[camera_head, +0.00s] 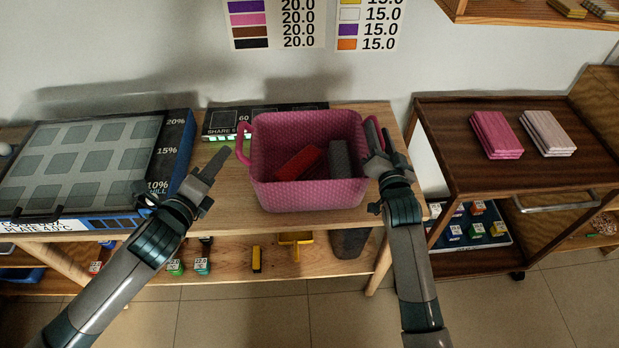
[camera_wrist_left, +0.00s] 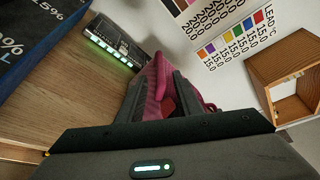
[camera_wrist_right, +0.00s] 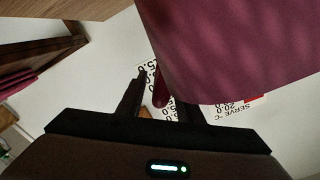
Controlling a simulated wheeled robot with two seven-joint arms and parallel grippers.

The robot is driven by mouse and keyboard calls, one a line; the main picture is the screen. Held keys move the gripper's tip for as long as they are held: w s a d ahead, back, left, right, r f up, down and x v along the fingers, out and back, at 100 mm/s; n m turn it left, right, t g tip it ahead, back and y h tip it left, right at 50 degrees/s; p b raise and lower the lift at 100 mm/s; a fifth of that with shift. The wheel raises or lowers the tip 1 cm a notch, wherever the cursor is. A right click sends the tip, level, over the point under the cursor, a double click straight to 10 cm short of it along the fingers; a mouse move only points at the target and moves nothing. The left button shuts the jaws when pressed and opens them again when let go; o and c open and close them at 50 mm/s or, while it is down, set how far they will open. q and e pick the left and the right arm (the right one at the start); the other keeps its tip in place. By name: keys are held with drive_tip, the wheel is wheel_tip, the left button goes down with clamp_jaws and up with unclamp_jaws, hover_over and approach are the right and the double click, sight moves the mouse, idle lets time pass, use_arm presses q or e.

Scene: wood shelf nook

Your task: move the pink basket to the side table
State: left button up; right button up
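The pink basket (camera_head: 308,192) stands upright on the light wood table (camera_head: 228,190), holding a red item (camera_head: 298,162) and a dark grey item (camera_head: 340,160). My left gripper (camera_head: 207,172) is open and empty, left of the basket and apart from its left handle (camera_head: 243,143). In the left wrist view the basket (camera_wrist_left: 155,85) shows beyond the open fingers. My right gripper (camera_head: 382,148) is at the right handle; in the right wrist view the handle (camera_wrist_right: 158,85) shows between its parted fingers. The dark wood side table (camera_head: 440,115) stands to the right.
A pink stack (camera_head: 496,135) and a pale stack (camera_head: 546,133) lie on the side table, with bare top at its left and front. A large panelled box (camera_head: 85,165) fills the left of the wood table. A dark sign (camera_head: 222,122) stands behind the basket. A gap separates the tables.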

drive_tip(key=s, duration=1.1)
drive_tip(key=shift+s+d, duration=0.2)
